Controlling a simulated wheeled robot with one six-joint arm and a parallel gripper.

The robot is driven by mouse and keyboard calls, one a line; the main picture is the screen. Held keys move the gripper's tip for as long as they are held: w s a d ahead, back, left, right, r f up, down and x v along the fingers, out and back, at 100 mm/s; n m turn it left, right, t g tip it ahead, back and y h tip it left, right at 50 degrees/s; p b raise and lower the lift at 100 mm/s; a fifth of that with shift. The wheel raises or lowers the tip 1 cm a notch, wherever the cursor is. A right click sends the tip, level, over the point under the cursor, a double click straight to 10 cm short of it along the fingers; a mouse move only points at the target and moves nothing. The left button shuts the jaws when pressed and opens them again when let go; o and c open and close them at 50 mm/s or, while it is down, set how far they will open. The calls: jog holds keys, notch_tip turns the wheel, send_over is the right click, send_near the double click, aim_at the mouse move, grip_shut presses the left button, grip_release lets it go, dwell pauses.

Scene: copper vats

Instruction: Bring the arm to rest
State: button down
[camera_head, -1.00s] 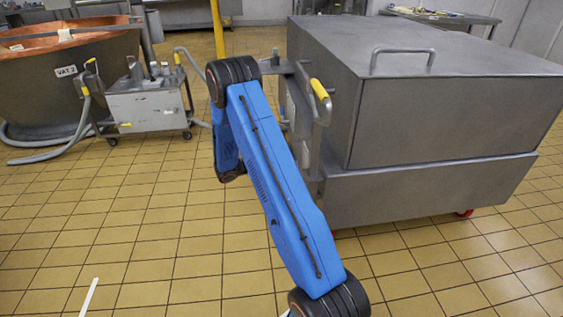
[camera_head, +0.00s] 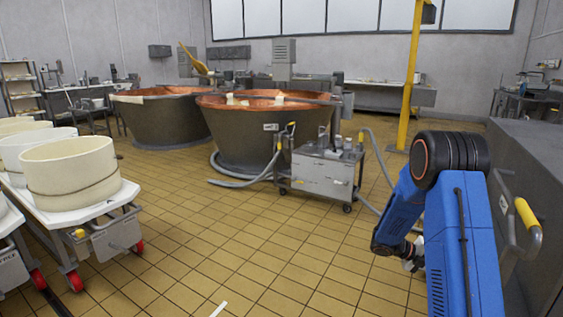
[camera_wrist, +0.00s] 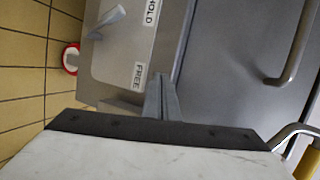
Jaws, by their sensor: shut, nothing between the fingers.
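My blue arm stands at the right of the head view, folded, with its wrist low on its left side. My gripper shows in the wrist view (camera_wrist: 162,92) as two grey fingers closed together, empty, beyond a pale body with a dark edge. In the head view only a small pale part near the wrist (camera_head: 413,258) shows; the rest is hidden by the arm. In the wrist view the fingers point toward a grey panel (camera_wrist: 115,60) with a lever (camera_wrist: 107,22) and the words HOLD and FREE. I cannot tell whether they touch it.
A large grey metal box (camera_head: 540,165) with a yellow-gripped handle (camera_head: 526,213) is close on the right. Copper vats (camera_head: 250,140) and a steel cart (camera_head: 320,175) stand ahead. White tubs (camera_head: 75,175) sit on a red-wheeled trolley at left.

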jog(key=s+a+r+m+t+y, duration=0.2)
jog(key=s+a+r+m+y, duration=0.5)
jog(key=s+a+r+m, duration=0.9)
jog(key=s+a+r+m+t+y, duration=0.2)
jog(key=s+a+m+t+y, duration=0.1)
jog(key=s+a+m, duration=0.5)
jog(key=s+a+r+m+t+y, duration=0.2)
jog(key=s+a+m+t+y, duration=0.1)
jog(key=s+a+m, duration=0.4)
jog(key=shift+s+a+r+m+y, duration=0.15)
jog(key=shift+s+a+m+y, duration=0.25)
jog(key=shift+s+m, duration=0.95)
jog(key=shift+s+d+n, duration=0.15)
jog(key=shift+s+n, duration=0.3)
